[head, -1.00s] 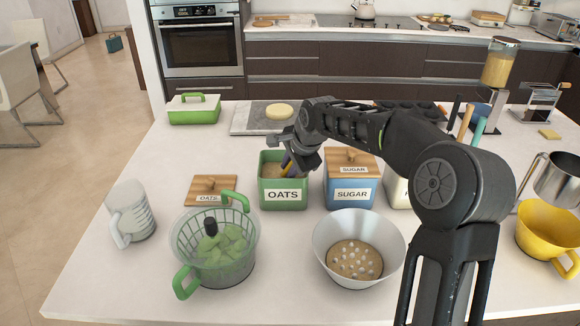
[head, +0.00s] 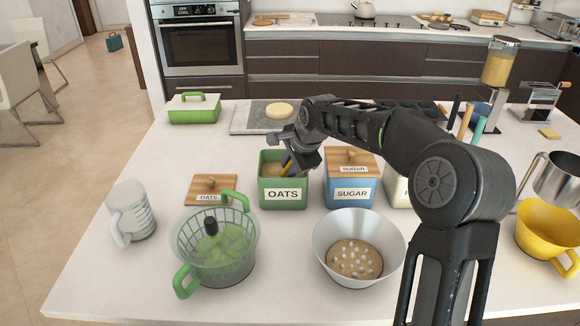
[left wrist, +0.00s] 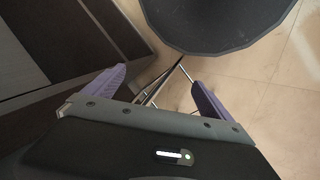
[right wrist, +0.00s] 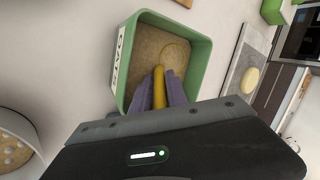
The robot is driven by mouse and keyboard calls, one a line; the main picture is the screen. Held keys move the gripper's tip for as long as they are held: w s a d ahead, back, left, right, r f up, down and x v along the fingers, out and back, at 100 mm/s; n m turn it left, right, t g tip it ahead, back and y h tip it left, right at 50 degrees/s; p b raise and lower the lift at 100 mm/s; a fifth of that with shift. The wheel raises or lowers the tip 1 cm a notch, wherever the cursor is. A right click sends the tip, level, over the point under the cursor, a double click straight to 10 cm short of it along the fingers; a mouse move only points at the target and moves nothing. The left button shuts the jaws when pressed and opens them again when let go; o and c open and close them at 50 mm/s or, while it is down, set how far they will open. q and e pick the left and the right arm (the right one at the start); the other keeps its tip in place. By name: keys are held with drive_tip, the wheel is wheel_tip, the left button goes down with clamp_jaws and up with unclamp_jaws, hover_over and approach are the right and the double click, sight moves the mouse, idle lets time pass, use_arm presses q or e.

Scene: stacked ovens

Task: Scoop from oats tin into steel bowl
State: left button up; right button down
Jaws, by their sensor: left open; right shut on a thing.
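The green oats tin (head: 283,195) stands open on the counter, with pale brown oats (right wrist: 150,45) inside in the right wrist view. My right gripper (head: 290,160) reaches into the tin from above, shut on the yellow handle of a scoop (right wrist: 159,88). A round outline, seemingly the scoop's rim, shows in the oats; the rest of the scoop is hidden. A pale grey bowl (head: 330,228), seemingly the steel bowl, stands in front, right of the tin, with brown contents and white spots. My left gripper (left wrist: 155,92) is open and empty, out of the head view.
The oats lid (head: 208,188) lies left of the tin. The blue sugar tin (head: 351,192) stands close on its right, lid on. Bare counter lies between basket and grey bowl.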

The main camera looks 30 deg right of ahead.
wheel_tip(320, 180, up, 12)
drive_tip(key=p, duration=0.7)
drive_tip(key=shift+f+p, duration=0.25)
drive_tip(key=shift+p, duration=0.05)
drive_tip(key=shift+f, duration=0.1)
drive_tip(key=c, duration=1.9)
unclamp_jaws()
clamp_jaws()
